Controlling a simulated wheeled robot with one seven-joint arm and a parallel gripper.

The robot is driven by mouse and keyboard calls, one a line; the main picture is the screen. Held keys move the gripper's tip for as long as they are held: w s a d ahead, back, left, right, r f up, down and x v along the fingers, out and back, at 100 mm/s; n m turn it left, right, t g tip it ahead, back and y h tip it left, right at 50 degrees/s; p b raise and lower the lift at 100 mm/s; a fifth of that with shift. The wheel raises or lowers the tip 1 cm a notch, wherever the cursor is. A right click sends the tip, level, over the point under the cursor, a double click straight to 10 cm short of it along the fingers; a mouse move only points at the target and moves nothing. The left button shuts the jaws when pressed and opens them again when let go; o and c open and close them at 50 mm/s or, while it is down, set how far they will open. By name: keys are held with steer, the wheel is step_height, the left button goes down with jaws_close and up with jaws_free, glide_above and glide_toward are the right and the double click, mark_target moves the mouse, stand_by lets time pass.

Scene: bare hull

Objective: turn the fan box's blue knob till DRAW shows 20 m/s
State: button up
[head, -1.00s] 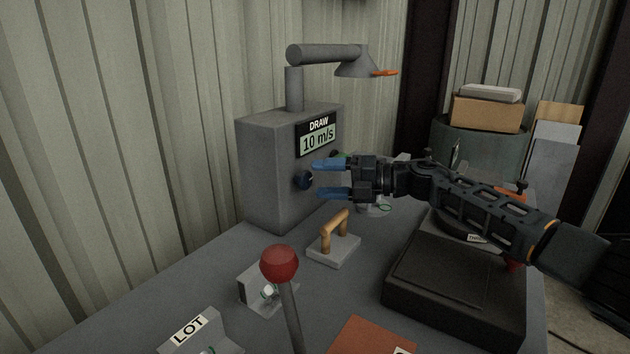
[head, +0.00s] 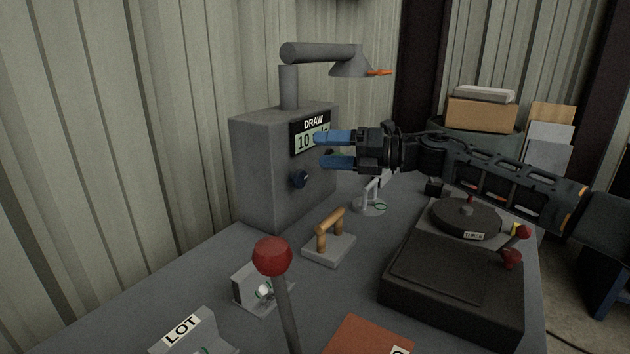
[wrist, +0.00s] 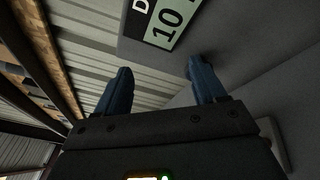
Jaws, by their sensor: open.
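The grey fan box (head: 262,170) stands at the back of the bench against the wall. Its DRAW display (head: 302,143) reads 10 m/s in the head view's earlier frame and is now partly covered by my gripper; the wrist view also shows DRAW's 10 (wrist: 168,22). The blue knob (head: 300,179) is on the box's front face below the display. My gripper (head: 318,150) is open and empty, in front of the display and above and to the right of the knob in the picture.
A duct arm with a hood (head: 350,66) rises from the box. On the bench are a wooden-handled block (head: 329,240), a red-ball lever (head: 272,257), a black machine with a round plate (head: 455,275), and a small stand (head: 371,205). Boxes (head: 482,112) are piled behind.

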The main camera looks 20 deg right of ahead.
steer(key=a+r+n+t+h+b, duration=0.1)
steer(key=a+r+n+h+b, duration=0.15)
steer(key=a+n, duration=0.2)
steer(key=n+h, duration=0.4)
steer(key=h, duration=0.1)
glide_toward(302, 177)
steer(key=shift+w+a+f+t+b, duration=0.25)
steer(key=shift+w+f+t+b, duration=0.2)
steer(key=shift+f, duration=0.2)
steer(key=shift+x, duration=3.8)
steer(key=shift+a, duration=0.15)
steer(key=shift+c, duration=0.4)
steer(key=c, duration=0.9)
steer(key=shift+c, duration=0.2)
